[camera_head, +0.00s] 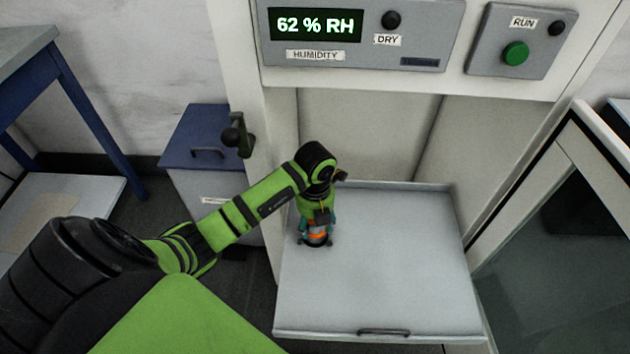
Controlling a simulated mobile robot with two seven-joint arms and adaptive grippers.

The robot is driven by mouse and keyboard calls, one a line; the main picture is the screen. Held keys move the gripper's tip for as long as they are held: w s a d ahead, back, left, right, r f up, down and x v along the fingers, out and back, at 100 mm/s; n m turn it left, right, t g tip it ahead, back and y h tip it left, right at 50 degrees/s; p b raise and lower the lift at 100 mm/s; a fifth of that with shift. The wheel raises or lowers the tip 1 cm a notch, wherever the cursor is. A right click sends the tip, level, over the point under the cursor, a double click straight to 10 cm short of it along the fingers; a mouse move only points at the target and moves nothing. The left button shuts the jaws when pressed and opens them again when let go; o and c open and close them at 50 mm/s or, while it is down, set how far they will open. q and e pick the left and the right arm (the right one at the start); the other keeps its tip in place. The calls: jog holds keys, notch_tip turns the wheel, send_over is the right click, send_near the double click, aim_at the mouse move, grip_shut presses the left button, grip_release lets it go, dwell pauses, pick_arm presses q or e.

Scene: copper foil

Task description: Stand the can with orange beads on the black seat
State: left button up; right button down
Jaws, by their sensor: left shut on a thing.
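My left gripper (317,229) points down over the left part of a pale grey tray surface (390,270) and is shut on a small can with orange beads (318,237). The can looks upright, with its upper part hidden by the gripper. A dark round edge, possibly the black seat, shows right at the foot of the can. I cannot tell whether the can rests on it or is held just above it. My right gripper is not in view.
A panel above reads 62 % RH (316,25), beside a green RUN button (515,53). White cabinet sides flank the tray, which has a front handle (384,332). The tray's middle and right are clear. A blue-lidded bin (197,135) stands left; a glass door (560,230) is at right.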

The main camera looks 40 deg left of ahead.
pick_arm(q)
jog(key=shift+f, duration=0.35)
jog(key=shift+f, duration=0.2)
jog(key=o, duration=1.3)
jog(key=shift+o, duration=0.2)
